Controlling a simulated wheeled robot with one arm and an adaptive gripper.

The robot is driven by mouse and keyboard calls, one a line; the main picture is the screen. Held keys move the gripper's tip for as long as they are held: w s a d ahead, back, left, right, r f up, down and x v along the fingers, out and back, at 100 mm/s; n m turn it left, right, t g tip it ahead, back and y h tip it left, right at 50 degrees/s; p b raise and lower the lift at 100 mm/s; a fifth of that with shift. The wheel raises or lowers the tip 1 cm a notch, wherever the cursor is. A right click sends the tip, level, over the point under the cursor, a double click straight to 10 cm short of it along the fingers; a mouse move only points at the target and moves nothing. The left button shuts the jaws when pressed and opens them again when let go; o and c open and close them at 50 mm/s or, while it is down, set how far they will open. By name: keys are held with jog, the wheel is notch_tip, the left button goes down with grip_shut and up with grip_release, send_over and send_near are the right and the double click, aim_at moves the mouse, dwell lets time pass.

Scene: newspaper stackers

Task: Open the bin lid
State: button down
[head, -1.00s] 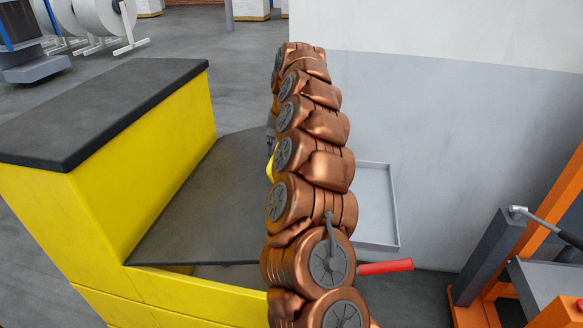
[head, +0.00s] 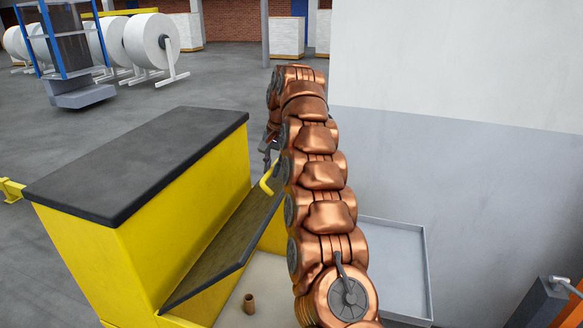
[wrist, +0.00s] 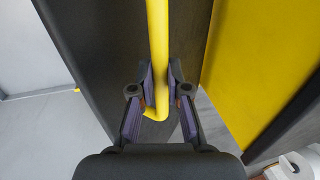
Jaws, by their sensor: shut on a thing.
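The yellow bin (head: 185,245) with a black top stands left of my arm in the head view. Its dark lid (head: 222,258) is tilted up steeply, and the light interior shows below it. A yellow bar handle (head: 268,178) sits on the lid; it also shows in the wrist view (wrist: 157,45). My gripper (wrist: 160,92) is shut on the handle near its bent end, with a purple pad on each side. In the head view my arm hides most of the gripper.
A small brown cylinder (head: 249,304) stands inside the bin opening. A grey tray (head: 395,265) lies to the right against the grey wall (head: 450,200). Orange and grey equipment (head: 555,305) is at the lower right.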

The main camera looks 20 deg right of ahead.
jog(key=shift+w+a+r, duration=0.1)
jog(key=shift+w+a, duration=0.35)
jog(key=shift+a, duration=0.4)
jog(key=c, duration=1.5)
grip_release()
jog(key=shift+c, duration=0.2)
jog(key=shift+o, duration=0.8)
jog(key=shift+w+a, duration=0.1)
jog(key=shift+o, duration=1.2)
jog(key=shift+d+r+p, duration=0.1)
jog(key=shift+d+p, duration=0.2)
jog(key=shift+d, duration=0.1)
